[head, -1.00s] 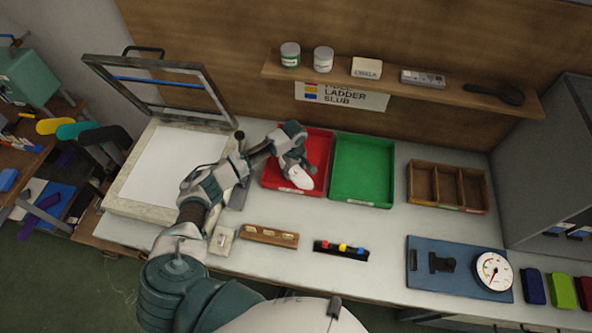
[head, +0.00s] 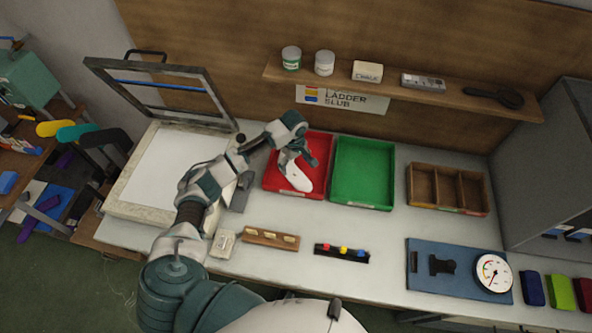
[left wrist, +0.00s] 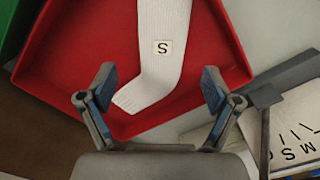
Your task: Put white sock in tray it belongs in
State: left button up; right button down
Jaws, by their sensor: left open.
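The white sock (head: 297,178) lies in the red tray (head: 325,147), its lower end near the tray's front edge. In the left wrist view the sock (left wrist: 160,50) shows a small tag marked "S" and lies on the floor of the red tray (left wrist: 75,60). My left gripper (head: 301,158) is just above the sock. In the head view the gripper hides part of the sock and tray. My right gripper is not in view.
A green tray (head: 362,172) stands right beside the red one. Farther right are a wooden divided box (head: 447,187) and a blue board with a dial (head: 458,269). A hinged frame (head: 160,83) stands up behind a white board at left. A shelf (head: 400,84) runs above.

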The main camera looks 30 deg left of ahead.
aim_at(295, 174)
pick_arm(q)
notch_tip(295, 174, up, 6)
jog(key=shift+d+r, duration=0.15)
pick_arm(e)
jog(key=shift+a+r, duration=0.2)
